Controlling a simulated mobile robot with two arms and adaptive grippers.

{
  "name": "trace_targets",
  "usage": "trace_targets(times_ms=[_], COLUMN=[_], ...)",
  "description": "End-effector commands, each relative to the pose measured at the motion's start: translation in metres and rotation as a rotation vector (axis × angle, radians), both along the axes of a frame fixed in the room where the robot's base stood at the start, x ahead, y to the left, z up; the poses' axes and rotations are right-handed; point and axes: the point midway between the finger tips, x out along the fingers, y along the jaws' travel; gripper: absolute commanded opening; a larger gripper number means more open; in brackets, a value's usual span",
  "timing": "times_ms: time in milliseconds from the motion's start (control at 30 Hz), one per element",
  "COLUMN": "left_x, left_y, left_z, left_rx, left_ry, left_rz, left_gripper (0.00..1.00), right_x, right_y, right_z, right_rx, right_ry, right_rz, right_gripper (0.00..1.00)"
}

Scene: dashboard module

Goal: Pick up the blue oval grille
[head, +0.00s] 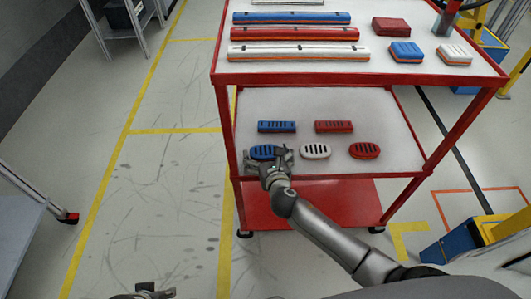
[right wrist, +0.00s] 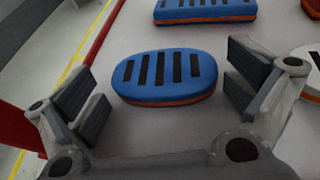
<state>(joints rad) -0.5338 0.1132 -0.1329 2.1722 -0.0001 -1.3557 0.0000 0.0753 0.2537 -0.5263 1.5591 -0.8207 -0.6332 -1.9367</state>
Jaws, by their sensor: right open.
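The blue oval grille (head: 259,151) lies flat on the middle shelf of the red cart, at the front left. In the right wrist view the blue oval grille (right wrist: 166,76) shows whole, with dark slots and an orange lower edge. My right gripper (head: 270,159) is open at the shelf's front edge and partly covers the grille in the head view. In the right wrist view the fingers of my right gripper (right wrist: 164,92) stand apart on either side of the grille, with gaps. My left gripper (head: 150,291) shows only in part at the bottom edge of the head view.
A white oval grille (head: 316,151) and a red oval grille (head: 364,150) lie to the right. Behind are a blue rectangular grille (head: 277,127) and a red one (head: 333,127). The cart's top shelf (head: 300,72) overhangs; a red post stands left.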

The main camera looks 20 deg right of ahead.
Motion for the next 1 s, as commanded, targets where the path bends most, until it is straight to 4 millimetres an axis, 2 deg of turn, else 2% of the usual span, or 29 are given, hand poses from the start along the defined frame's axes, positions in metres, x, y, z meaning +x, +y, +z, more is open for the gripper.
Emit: trace_targets(times_ms=[33, 100, 300, 433, 1000], left_x=[-0.0001, 0.0, 0.0, -0.0001, 0.0018], left_y=[0.0001, 0.0, 0.0, 0.0001, -0.0004], left_z=[-0.0008, -0.0009, -0.0012, -0.0015, -0.0022], left_rx=[0.0, 0.0, 0.0, 0.0, -0.001], left_ry=[0.0, 0.0, 0.0, 0.0, -0.008], left_rz=[0.0, 0.0, 0.0, 0.0, 0.0], left_gripper=[0.4, 0.4, 0.4, 0.4, 0.4], right_x=[-0.0025, -0.0029, -0.0037, -0.004, -0.0051], right_y=[-0.0017, -0.0019, -0.0019, -0.0018, -0.001], right_z=[-0.007, -0.0077, -0.009, -0.0098, -0.0061], right_rx=[-0.001, -0.001, 0.0, 0.0, 0.001], right_ry=[0.013, 0.015, 0.017, 0.019, 0.021], right_rz=[-0.003, -0.004, -0.005, -0.005, -0.004], right_gripper=[1.0, 0.97, 0.72, 0.59, 0.58])
